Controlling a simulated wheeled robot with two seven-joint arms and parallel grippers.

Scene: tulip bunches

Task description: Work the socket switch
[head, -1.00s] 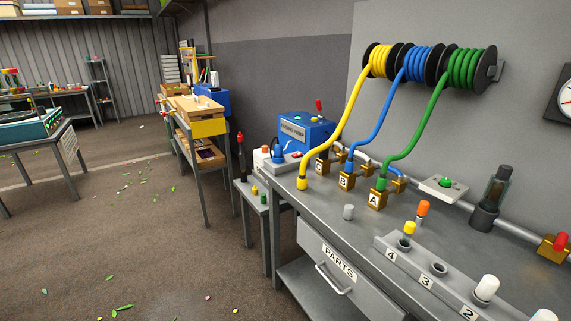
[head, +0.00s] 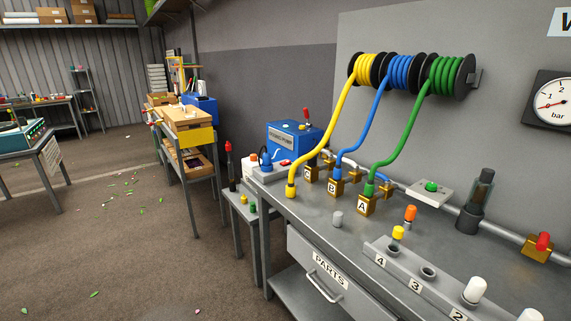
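A grey socket box (head: 272,174) sits at the far left end of the workbench, beside the blue dosing pump. A blue plug (head: 266,161) with a blue cable stands on it. A small red part (head: 285,163), which looks like its switch, shows on the box's right side; it is too small to tell its position. Neither of my grippers is in view.
The blue dosing pump (head: 294,137) with a red lever stands behind the socket box. A yellow hose (head: 318,140) comes down close to the box's right. Brass valve blocks, a green-button box (head: 430,191) and a numbered rack (head: 400,268) occupy the grey bench (head: 310,210). Floor at left is open.

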